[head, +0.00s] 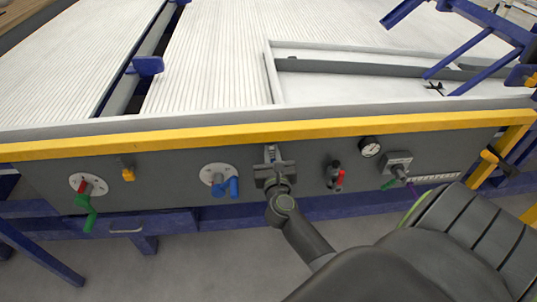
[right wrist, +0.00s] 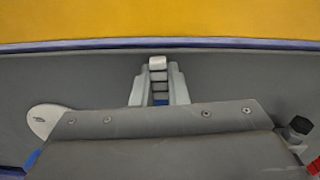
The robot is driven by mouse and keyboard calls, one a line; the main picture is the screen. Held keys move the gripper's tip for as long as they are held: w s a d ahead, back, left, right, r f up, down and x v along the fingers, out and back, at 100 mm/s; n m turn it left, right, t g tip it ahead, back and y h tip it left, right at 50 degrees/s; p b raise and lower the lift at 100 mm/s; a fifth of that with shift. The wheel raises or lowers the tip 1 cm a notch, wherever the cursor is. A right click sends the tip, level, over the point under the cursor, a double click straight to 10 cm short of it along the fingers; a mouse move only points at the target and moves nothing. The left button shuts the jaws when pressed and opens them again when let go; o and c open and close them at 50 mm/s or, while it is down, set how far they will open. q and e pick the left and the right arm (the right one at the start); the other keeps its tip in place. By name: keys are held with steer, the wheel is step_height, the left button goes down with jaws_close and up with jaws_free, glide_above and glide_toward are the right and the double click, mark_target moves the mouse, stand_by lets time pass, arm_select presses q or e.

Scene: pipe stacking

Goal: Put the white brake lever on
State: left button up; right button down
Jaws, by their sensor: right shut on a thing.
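The white brake lever (right wrist: 157,63) shows in the right wrist view as a small pale block between my gripper's fingertips. In the head view, a pale piece (head: 271,151) in the same place stands up against the dark panel just below the yellow rail. My right gripper (head: 272,160) is shut on the lever. Its two grey fingers (right wrist: 157,85) stand on either side of it in the right wrist view. The gripper body hides the lower part of the panel there. My left gripper is not in view.
The dark panel (head: 295,155) has a blue-handled valve (head: 233,187) left of my gripper and a green-handled valve (head: 85,206) farther left. Black and red handles (head: 336,175), a gauge (head: 370,147) and a green-tipped lever (head: 390,184) are to the right. The yellow rail (head: 180,137) runs above.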

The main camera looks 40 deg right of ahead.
steer(key=shift+d+m, duration=0.15)
steer(key=shift+m, duration=0.15)
steer(key=shift+s, duration=0.1)
steer(key=shift+m, duration=0.3)
steer(key=c, duration=1.4)
jaws_free()
steer(key=shift+d, duration=0.1)
steer(key=shift+c, duration=0.2)
